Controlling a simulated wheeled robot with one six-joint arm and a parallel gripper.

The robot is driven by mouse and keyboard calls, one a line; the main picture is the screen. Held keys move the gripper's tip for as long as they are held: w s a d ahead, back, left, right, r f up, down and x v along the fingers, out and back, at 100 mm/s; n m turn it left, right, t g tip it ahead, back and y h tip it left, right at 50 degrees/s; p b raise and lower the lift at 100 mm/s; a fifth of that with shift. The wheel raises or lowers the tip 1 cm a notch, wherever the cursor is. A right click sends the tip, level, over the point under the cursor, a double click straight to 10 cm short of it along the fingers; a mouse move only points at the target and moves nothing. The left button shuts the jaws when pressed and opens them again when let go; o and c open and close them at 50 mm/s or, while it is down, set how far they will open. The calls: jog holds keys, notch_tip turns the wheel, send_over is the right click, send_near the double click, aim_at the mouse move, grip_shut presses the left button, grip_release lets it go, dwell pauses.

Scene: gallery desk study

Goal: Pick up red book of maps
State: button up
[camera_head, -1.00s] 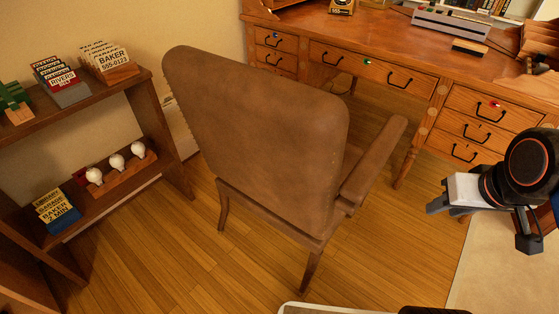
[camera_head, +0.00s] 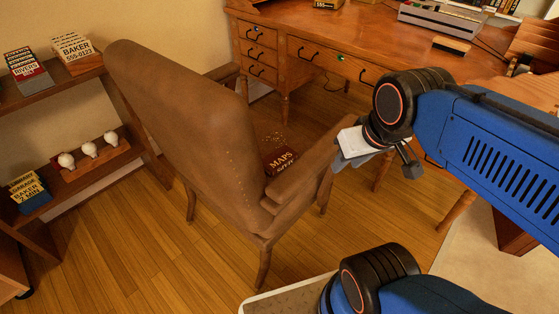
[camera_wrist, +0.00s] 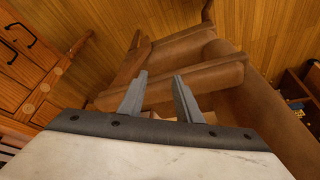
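The red book of maps (camera_head: 281,161) lies on the seat of the brown leather armchair (camera_head: 190,130). Its cover shows the word MAPS, and the chair back and armrest hide part of its surroundings. My gripper (camera_head: 345,160) is by the front of the chair's right armrest, apart from the book. In the wrist view my gripper (camera_wrist: 160,88) has its two fingers spread with nothing between them, pointing at the armrest (camera_wrist: 190,82). I cannot make out the book in the wrist view.
A wooden desk (camera_head: 350,40) with drawers stands behind the chair. A shelf (camera_head: 85,70) with card holders and white bulbs stands at the left. The chair's armrest lies between my gripper and the seat. Wooden floor (camera_head: 150,250) is clear in front.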

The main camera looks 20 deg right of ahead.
jog(key=o, duration=0.7)
jog(key=shift+w, duration=0.1)
jog(key=o, duration=0.5)
jog(key=shift+w+r, duration=0.1)
jog(key=shift+w, duration=0.25)
jog(key=shift+o, duration=0.2)
jog(key=w+m, duration=0.1)
jog(key=w, duration=0.1)
jog(key=w+m+g, duration=0.1)
jog(key=w, duration=0.2)
jog(key=w+a+r+m, duration=0.1)
jog(key=w, duration=0.2)
jog(key=shift+w+a+m+g, duration=0.1)
jog(key=shift+w+m+g, duration=0.05)
jog(key=shift+m+g, duration=0.2)
jog(key=w+a+f+m+g, duration=0.1)
jog(key=w+a+m, duration=0.15)
jog(key=w, duration=0.55)
jog(key=m+g, duration=0.2)
jog(key=m, duration=0.5)
send_over(279, 158)
notch_tip(279, 158, down, 9)
notch_tip(279, 158, down, 16)
jog(key=shift+w+f, duration=0.1)
jog(key=shift+f, duration=0.05)
